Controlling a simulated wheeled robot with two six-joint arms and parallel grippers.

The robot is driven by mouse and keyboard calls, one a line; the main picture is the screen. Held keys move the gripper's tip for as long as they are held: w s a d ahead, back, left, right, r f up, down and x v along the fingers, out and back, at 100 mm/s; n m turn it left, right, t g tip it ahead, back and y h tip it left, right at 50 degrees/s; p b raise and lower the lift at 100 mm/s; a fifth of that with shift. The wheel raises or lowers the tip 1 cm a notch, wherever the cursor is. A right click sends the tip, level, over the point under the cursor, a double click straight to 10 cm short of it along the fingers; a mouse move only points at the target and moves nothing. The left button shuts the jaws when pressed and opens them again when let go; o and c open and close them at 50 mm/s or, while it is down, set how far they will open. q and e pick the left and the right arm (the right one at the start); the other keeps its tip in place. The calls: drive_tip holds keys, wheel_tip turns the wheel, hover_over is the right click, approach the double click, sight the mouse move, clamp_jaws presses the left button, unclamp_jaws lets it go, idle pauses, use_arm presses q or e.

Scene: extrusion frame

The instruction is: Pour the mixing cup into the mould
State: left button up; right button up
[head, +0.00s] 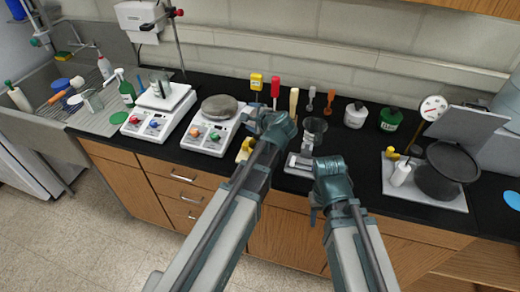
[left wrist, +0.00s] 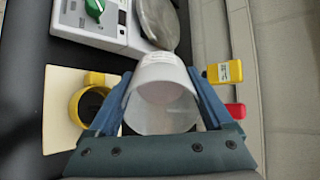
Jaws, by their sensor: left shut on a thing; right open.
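My left gripper (head: 262,122) is shut on a whitish, translucent cup (left wrist: 163,95), which sits between the blue fingers in the left wrist view. It is held near the front right of the right-hand scale. Its contents cannot be made out. In the head view the gripper mostly hides this cup. A yellow round vessel (left wrist: 76,108) with a dark inside stands on a cream board, beside the left finger; it also shows in the head view (head: 245,149). I cannot tell if it is the mould. My right gripper (head: 316,188) is open near the counter's front edge.
A grey disc (head: 219,106) lies on the right-hand white scale (head: 207,136). A dark clear cup (head: 315,126) stands behind my right gripper. Upright coloured tools line the wall. A black pot (head: 447,172) stands at right, and a sink (head: 60,100) is at left.

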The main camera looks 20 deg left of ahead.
use_arm(q)
drive_tip(key=shift+f, duration=0.2)
drive_tip(key=shift+b, duration=0.4)
drive_tip(key=shift+r+t, duration=0.2)
drive_tip(key=shift+t, duration=0.1)
drive_tip(key=shift+s+d+r+t+y+b, duration=0.2)
drive_tip(key=shift+t+y+b, duration=0.3)
drive_tip(key=shift+b, duration=0.4)
drive_tip(key=shift+f+y+b, duration=0.15)
drive_tip(key=shift+y+b, duration=0.25)
drive_tip(key=shift+b, duration=0.5)
drive_tip(key=shift+t+b, duration=0.3)
drive_tip(key=shift+f, duration=0.1)
drive_tip(key=shift+b, duration=0.45)
